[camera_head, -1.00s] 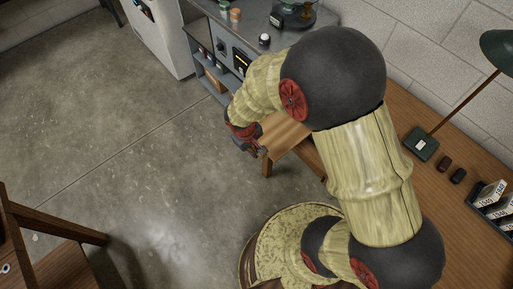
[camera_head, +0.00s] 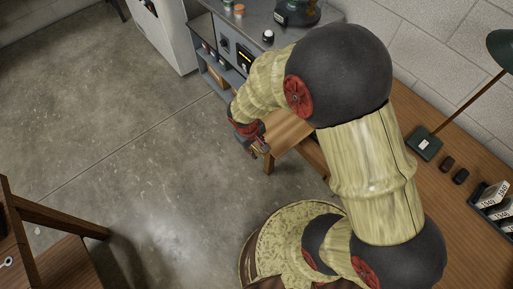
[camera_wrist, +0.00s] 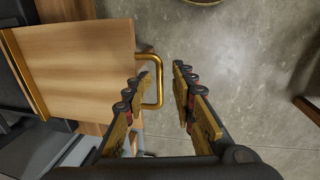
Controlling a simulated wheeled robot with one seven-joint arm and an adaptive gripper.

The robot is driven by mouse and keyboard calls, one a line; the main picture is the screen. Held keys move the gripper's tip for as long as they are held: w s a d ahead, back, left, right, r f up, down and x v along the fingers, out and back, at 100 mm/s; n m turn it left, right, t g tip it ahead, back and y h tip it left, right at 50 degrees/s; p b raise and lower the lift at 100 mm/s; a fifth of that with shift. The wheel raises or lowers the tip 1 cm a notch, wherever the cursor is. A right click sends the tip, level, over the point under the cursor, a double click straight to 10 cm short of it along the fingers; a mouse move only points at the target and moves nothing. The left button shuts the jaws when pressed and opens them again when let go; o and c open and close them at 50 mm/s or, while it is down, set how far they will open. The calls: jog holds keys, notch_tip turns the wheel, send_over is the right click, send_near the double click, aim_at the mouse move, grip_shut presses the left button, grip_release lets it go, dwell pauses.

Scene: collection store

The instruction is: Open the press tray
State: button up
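A light wooden panel (camera_wrist: 80,65), which looks like the press tray, fills the left of the wrist view. It has a brass strip (camera_wrist: 24,75) at its left and a brass loop handle (camera_wrist: 159,82) on its right edge. In the head view the wooden surface (camera_head: 288,129) shows beside my wrist. My gripper (camera_wrist: 166,68) is open. The outer bar of the handle appears between the fingers, close to the left one; I cannot tell whether they touch. In the head view my gripper (camera_head: 262,145) is partly hidden by my wrist.
A long wooden table (camera_head: 400,115) runs along the wall at right, with a green lamp (camera_head: 425,143) and a rack of cards (camera_head: 490,205). A grey shelf unit (camera_head: 222,50) stands at the back. A wooden stand (camera_head: 55,225) is at lower left. The concrete floor between is clear.

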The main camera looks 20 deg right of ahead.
notch_tip(320, 180, up, 11)
jog(key=a, duration=0.2)
jog(key=shift+s+r, duration=0.2)
jog(key=shift+s, duration=0.25)
jog(key=s+d+r+m+t, duration=0.1)
jog(key=s+r, duration=0.3)
jog(key=r, duration=0.3)
jog(key=s+d+r+m+t+y, duration=0.1)
jog(key=s+d+r+t, duration=0.1)
jog(key=s+r, duration=0.2)
jog(key=s+d+r+m+t, duration=0.2)
jog(key=s+r, duration=0.1)
jog(key=r, duration=0.8)
jog(key=shift+s+y, duration=0.4)
jog(key=shift+r, duration=0.1)
